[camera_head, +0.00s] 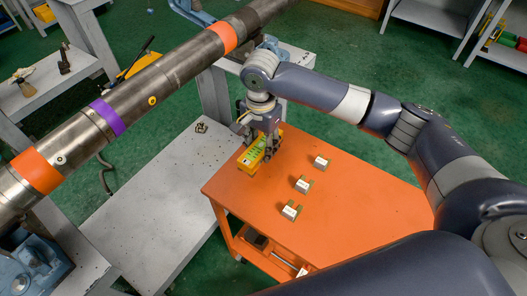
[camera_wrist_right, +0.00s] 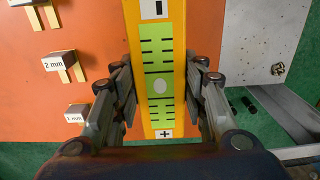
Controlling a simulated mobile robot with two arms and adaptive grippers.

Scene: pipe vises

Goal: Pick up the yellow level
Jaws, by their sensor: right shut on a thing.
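The yellow level (camera_head: 253,158) lies at the left back part of the orange cart top (camera_head: 340,205). My right gripper (camera_head: 265,150) reaches down over it, with its fingers on either side. In the right wrist view the level (camera_wrist_right: 162,60) runs lengthwise between the two fingers of the gripper (camera_wrist_right: 165,95), and its green scale with minus and plus marks faces up. The right gripper is shut on the level. I cannot tell whether the level is lifted off the cart. My left gripper is not in view.
Several small labelled gauge blocks stand on the cart, such as the 2 mm block (camera_wrist_right: 60,62). A long steel pipe (camera_head: 150,85) with orange and purple bands crosses the left side. A grey bench (camera_head: 150,205) stands left of the cart. The cart's right part is clear.

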